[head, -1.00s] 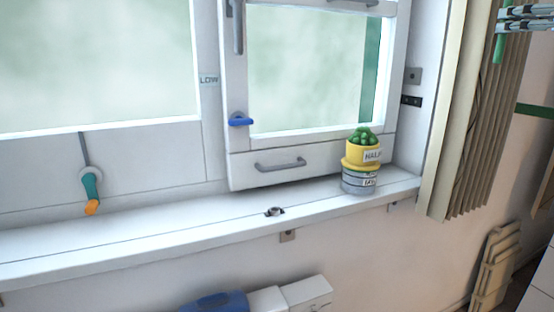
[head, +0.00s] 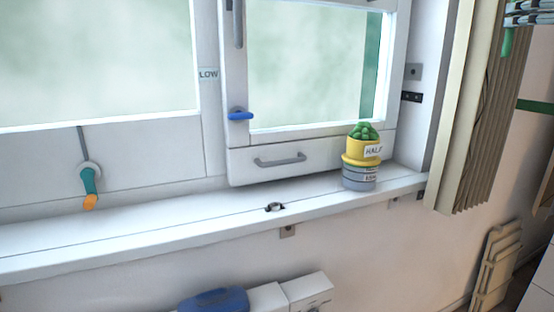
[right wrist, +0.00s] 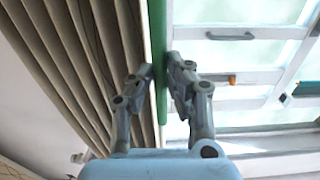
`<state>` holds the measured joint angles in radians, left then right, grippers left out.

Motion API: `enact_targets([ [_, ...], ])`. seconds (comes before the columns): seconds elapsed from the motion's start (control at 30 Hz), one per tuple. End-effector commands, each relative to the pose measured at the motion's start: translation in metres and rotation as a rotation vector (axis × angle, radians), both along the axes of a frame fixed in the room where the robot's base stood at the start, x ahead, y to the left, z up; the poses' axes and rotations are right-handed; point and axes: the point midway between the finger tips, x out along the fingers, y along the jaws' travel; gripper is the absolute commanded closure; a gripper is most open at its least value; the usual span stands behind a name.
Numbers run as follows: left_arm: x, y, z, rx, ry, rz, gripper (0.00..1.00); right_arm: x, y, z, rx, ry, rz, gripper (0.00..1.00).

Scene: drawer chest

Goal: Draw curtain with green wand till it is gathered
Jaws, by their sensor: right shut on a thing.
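The beige pleated curtain (head: 488,125) hangs in narrow upright folds right of the window in the head view. It also shows at left in the right wrist view (right wrist: 75,60). The green wand (head: 507,42) hangs at the curtain's upper part, and it runs upright in the right wrist view (right wrist: 157,35). My right gripper (head: 530,14) is at the head view's top right edge, partly cut off. In the right wrist view its fingers (right wrist: 160,80) are shut on the wand, one on each side. My left gripper is not in view.
A yellow pot with a cactus (head: 363,152) stands on a grey tin on the white sill (head: 140,232). The window has a blue latch (head: 240,115) and a grey handle (head: 280,160). Folded beige panels (head: 495,265) stand at lower right.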

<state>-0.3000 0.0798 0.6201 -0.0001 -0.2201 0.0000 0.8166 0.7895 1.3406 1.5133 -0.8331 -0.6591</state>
Motion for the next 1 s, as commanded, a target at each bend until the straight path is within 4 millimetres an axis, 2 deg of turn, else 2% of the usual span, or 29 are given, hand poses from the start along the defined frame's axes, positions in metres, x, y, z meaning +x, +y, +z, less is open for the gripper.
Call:
enact_targets([
  [0.3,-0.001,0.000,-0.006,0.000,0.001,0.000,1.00,0.005,-0.012,0.000,-0.002,-0.001,-0.002,1.00],
  [1.0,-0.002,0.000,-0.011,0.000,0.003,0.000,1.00,0.008,-0.020,0.000,-0.002,-0.001,-0.002,1.00],
])
